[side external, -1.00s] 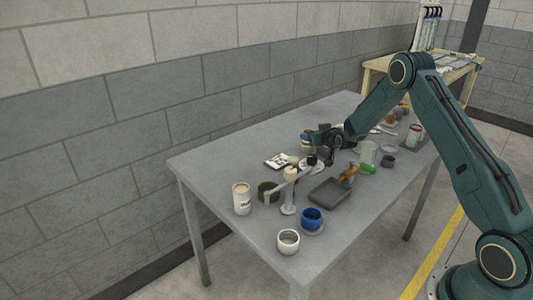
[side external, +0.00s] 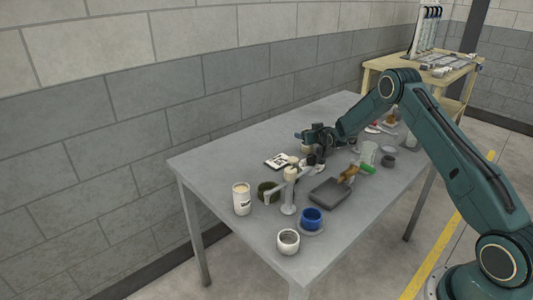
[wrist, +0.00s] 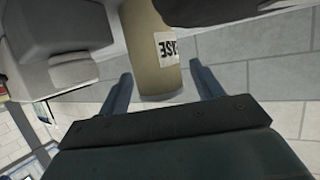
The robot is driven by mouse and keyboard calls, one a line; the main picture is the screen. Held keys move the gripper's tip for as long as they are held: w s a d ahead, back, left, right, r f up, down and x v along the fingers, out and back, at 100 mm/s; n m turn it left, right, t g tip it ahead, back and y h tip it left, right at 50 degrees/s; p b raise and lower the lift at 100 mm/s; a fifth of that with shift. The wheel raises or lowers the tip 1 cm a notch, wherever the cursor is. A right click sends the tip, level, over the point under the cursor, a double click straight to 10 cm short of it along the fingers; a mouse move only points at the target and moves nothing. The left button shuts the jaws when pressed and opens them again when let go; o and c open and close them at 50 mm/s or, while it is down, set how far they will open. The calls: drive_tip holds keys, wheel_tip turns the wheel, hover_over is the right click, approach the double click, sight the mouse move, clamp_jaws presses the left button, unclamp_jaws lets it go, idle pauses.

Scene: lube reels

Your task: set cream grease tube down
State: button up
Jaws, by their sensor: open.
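The cream grease tube (wrist: 155,50), with a white label showing black letters, stands out in the wrist view. Its near end lies between the two fingers of my gripper (wrist: 163,85), with a narrow gap showing on each side. My gripper is open. In the side view my gripper (side external: 304,136) is at the back part of the grey table (side external: 222,170), near the wall side. A small cream patch just below the fingers there looks like the tube, partly hidden by the gripper. I cannot tell whether it touches the table.
A white card (side external: 277,162) and a pale stand with an arm (side external: 288,196) are close in front of my gripper. A grey tray (side external: 330,191), blue cup (side external: 311,217), white cup (side external: 288,242) and cream can (side external: 241,200) are nearer. The table's left corner is bare.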

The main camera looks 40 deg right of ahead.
drive_tip(key=c, duration=1.2)
drive_tip(key=shift+o, duration=0.2)
drive_tip(key=shift+r, duration=0.15)
wheel_tip(320, 180, up, 20)
idle(0.4)
